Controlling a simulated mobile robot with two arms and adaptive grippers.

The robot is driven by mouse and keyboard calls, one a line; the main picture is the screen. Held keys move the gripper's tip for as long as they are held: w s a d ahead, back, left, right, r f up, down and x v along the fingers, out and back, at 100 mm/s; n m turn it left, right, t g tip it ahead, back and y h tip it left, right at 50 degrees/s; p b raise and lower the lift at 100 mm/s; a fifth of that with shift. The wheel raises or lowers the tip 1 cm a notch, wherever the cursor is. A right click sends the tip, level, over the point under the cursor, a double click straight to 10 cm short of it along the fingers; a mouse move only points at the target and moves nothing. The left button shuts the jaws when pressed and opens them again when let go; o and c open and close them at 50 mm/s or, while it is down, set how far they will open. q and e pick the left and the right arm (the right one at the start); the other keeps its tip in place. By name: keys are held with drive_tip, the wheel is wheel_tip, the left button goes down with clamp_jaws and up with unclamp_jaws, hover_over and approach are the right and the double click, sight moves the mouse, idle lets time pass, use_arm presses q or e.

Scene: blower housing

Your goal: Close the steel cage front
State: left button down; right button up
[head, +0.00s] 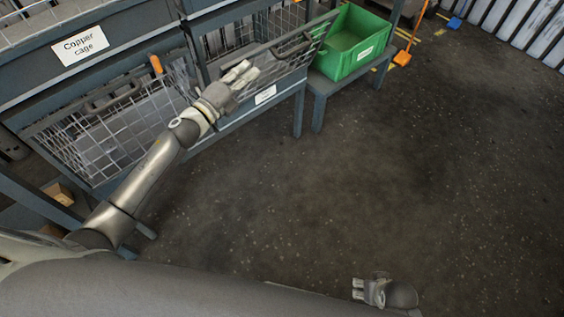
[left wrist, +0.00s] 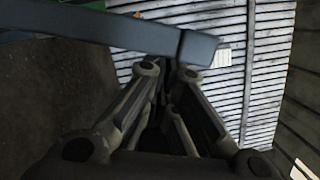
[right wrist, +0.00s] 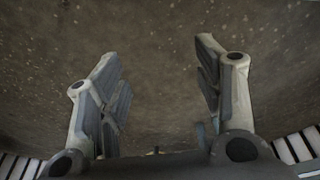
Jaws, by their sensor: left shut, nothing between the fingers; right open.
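Two wire-mesh cage fronts lean outward from the lower row of the rack in the head view. The left mesh front (head: 75,146) has a dark handle along its top rail. The right mesh front (head: 285,66) carries a white label too small to read, so I cannot tell which one is the steel cage front. My left gripper (head: 246,70) is shut and empty, over or beside the right front. In the left wrist view a grey bar (left wrist: 120,27) crosses close to the closed fingertips (left wrist: 165,68); contact is unclear. My right gripper (head: 356,288) is open and empty above the floor.
A "Copper cage" label (head: 81,45) marks the upper left bin. A green crate (head: 350,45) stands on a stand right of the right front. An orange handle (head: 156,64) sticks up in the left cage. The concrete floor (head: 400,180) is clear at the middle and right.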

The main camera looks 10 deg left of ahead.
sight(231, 68)
use_arm(q)
drive_tip(key=shift+w+a+r+p, duration=0.45)
drive_tip(key=shift+w+a, duration=0.1)
drive_tip(key=shift+a, duration=0.15)
drive_tip(key=shift+w+a+r+p, duration=0.3)
drive_tip(key=shift+w+a+r, duration=0.15)
drive_tip(key=shift+a, duration=0.2)
use_arm(e)
drive_tip(key=shift+s+d+f, duration=0.1)
drive_tip(key=shift+s+f, duration=0.35)
drive_tip(key=shift+f, duration=0.4)
drive_tip(key=shift+s+f, duration=0.5)
drive_tip(key=shift+f, duration=0.4)
drive_tip(key=shift+s+d+f, duration=0.1)
drive_tip(key=shift+s+f, duration=0.35)
drive_tip(key=shift+f, duration=0.4)
use_arm(q)
drive_tip(key=shift+f, duration=0.15)
